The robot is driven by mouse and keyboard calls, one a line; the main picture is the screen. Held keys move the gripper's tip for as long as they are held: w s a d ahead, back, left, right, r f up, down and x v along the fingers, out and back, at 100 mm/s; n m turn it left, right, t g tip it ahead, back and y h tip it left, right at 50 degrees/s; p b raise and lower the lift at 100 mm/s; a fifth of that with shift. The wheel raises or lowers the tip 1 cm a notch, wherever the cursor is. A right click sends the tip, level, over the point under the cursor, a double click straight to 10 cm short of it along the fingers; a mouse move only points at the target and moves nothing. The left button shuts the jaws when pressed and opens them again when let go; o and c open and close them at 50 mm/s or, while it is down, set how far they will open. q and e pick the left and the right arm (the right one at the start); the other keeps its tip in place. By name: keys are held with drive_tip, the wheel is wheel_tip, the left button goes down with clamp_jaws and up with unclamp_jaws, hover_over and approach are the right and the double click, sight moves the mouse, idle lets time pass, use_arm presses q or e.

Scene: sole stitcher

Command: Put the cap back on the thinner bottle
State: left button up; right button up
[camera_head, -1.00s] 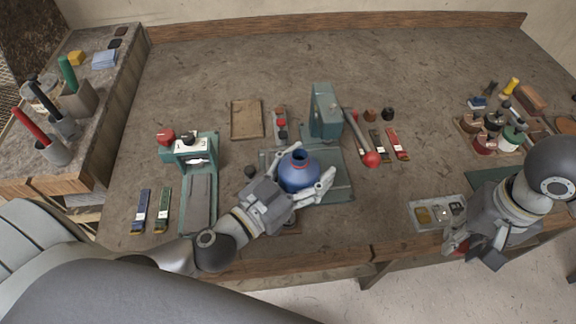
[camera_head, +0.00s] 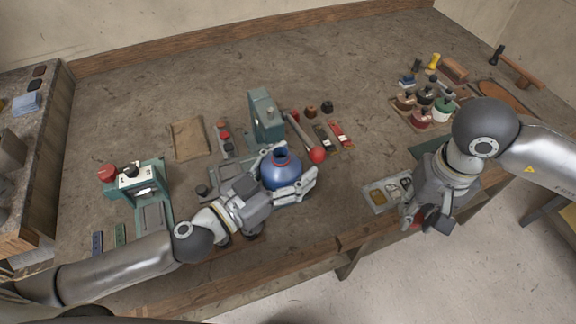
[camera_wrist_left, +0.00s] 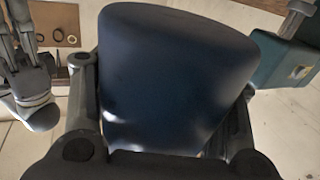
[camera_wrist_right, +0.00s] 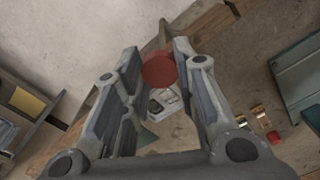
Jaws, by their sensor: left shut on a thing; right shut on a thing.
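In the head view the right gripper (camera_head: 425,218) is at the table's front edge, apart from the bottle.
A green press (camera_head: 265,118) stands behind the bottle, with a red ball knob (camera_head: 317,155) beside it. A shallow tray of small parts (camera_head: 370,198) lies between the grippers. Several small pots (camera_head: 421,117) stand at the right. Another green machine (camera_head: 150,178) stands left.

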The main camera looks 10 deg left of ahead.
drive_tip(key=shift+w+a+r, duration=0.25)
drive_tip(key=shift+w+a, duration=0.05)
drive_tip(key=shift+a, duration=0.05)
drive_tip(key=w+a+r+m, duration=0.1)
drive_tip(key=a+r, duration=0.7)
drive_tip(key=a, duration=0.4)
drive_tip(key=w+a+r+m, duration=0.2)
drive_tip(key=a+r, duration=0.6)
drive_tip(key=a, duration=0.5)
drive_tip(key=shift+w+r, duration=0.15)
drive_tip(key=shift+w, duration=0.15)
drive_tip(key=shift+f, duration=2)
